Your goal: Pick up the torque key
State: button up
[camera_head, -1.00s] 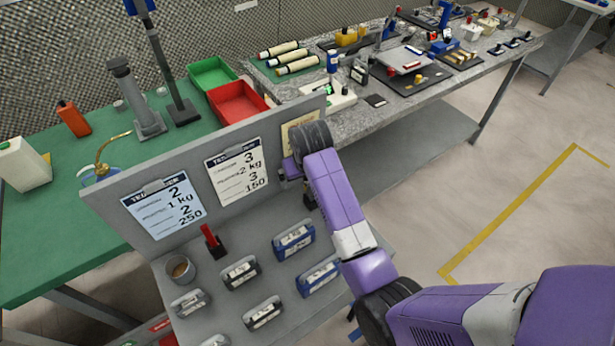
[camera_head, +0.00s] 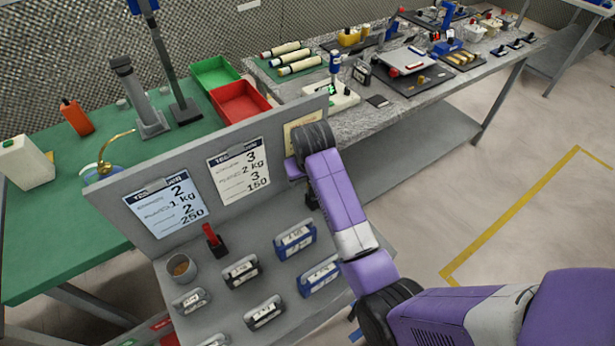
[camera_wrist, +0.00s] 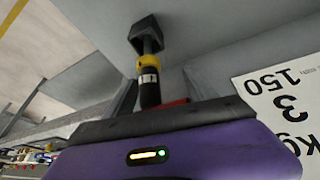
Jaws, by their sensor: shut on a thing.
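The torque key (camera_wrist: 149,86) shows in the wrist view as a dark handle with a pale band, a yellow collar and a black square end piece at the top. My gripper (camera_wrist: 157,92) has a grey finger on each side of the handle and is shut on it. The black square end is close to a grey surface; I cannot tell if it touches. In the head view my own arm hides most of the gripper and the key, in front of the right end of the grey panel.
A green table with red bin (camera_head: 238,104) stands behind. Open floor (camera_head: 500,200) lies right.

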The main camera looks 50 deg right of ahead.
jog(key=shift+w+d+r, duration=0.2)
jog(key=shift+r, duration=0.55)
jog(key=c, duration=0.4)
notch_tip(320, 180, up, 13)
jog(key=shift+f+b, duration=0.1)
jog(key=shift+b, duration=0.55)
grip_shut()
notch_tip(320, 180, up, 23)
jog(key=p, duration=0.4)
jog(key=shift+p, duration=0.35)
jog(key=shift+s+a, duration=0.1)
